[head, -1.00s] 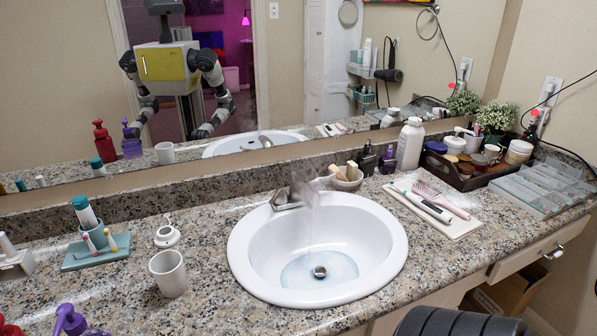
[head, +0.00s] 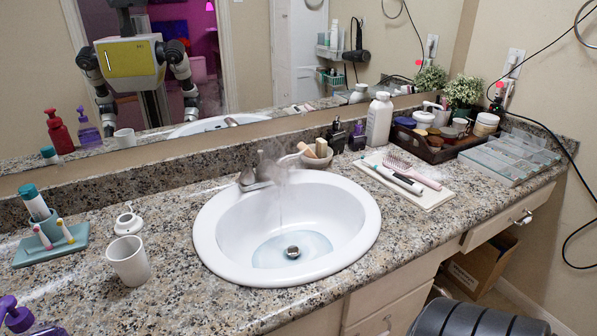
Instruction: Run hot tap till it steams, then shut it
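The metal tap (head: 250,180) stands at the back left rim of the white oval sink (head: 215,235). A faint thin stream falls from its spout into the basin. Pale hazy steam (head: 288,180) hangs around and in front of the tap and blurs its spout. Shallow bluish water lies in the bottom of the basin around the drain (head: 292,252). Neither gripper shows directly. The mirror shows my reflected arms hanging down, but their fingers are too small to read. Nothing is touching the tap.
A white cup (head: 128,262) and a small white pot (head: 128,222) stand left of the sink. A board (head: 430,200) with brushes, a white bottle (head: 379,120) and a dark tray (head: 440,155) are to the right. A dark ribbed thing (head: 480,318) fills the lower right edge.

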